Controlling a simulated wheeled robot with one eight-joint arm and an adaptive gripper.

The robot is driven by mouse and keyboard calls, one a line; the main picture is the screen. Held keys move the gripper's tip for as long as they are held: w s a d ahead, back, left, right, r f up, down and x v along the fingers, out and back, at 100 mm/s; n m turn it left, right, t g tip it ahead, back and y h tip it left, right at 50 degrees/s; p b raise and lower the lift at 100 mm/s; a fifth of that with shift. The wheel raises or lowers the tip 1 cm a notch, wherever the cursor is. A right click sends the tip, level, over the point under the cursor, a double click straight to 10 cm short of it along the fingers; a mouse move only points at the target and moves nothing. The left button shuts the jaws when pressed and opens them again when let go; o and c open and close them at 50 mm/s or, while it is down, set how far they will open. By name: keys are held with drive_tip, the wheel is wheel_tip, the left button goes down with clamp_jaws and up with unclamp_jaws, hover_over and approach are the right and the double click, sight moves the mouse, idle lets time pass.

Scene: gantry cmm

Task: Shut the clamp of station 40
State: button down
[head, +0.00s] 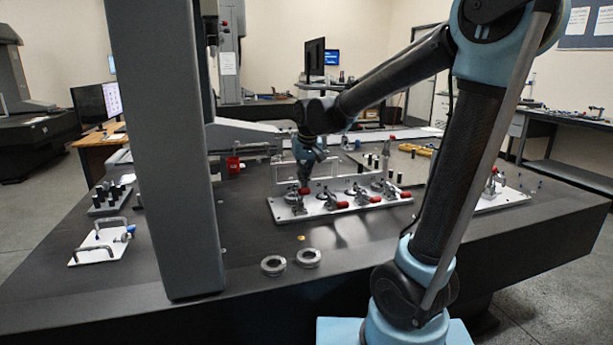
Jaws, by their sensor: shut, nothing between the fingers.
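A white fixture plate (340,209) lies on the dark table and carries a row of several toggle clamps with red-tipped handles. No station number is readable, so I cannot tell which clamp is station 40.
A grey column (165,150) stands left of the plate. Two metal rings (308,257) lie on the table in front. A white plate with handles (100,245) is at left, a red cup (233,165) behind. Another clamp plate (500,200) is at right, partly behind my arm.

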sight(306, 192)
drive_tip(key=shift+s+d+f+t+y, duration=0.2)
drive_tip(key=shift+s+f+t, duration=0.1)
drive_tip(key=shift+s+t, duration=0.3)
drive_tip(key=shift+s+d+f+t+y, duration=0.2)
drive_tip(key=shift+s+f+t, duration=0.05)
drive_tip(key=shift+s+t, duration=0.3)
drive_tip(key=shift+s+d+f+t+y, duration=0.2)
drive_tip(key=shift+s+f+t, duration=0.2)
drive_tip(key=shift+s+t, duration=0.1)
drive_tip(key=shift+s+d+f+t+y, duration=0.15)
drive_tip(key=shift+s+f+t+y, duration=0.05)
drive_tip(key=shift+s+f+t, duration=0.2)
drive_tip(key=shift+s+d+f+t+y, duration=0.25)
drive_tip(key=shift+s+f+t, duration=0.3)
drive_tip(key=shift+f+t, duration=0.15)
drive_tip(key=shift+s+d+f+t+y, duration=0.25)
drive_tip(key=shift+s+f+t, duration=0.3)
drive_tip(key=shift+f, duration=0.25)
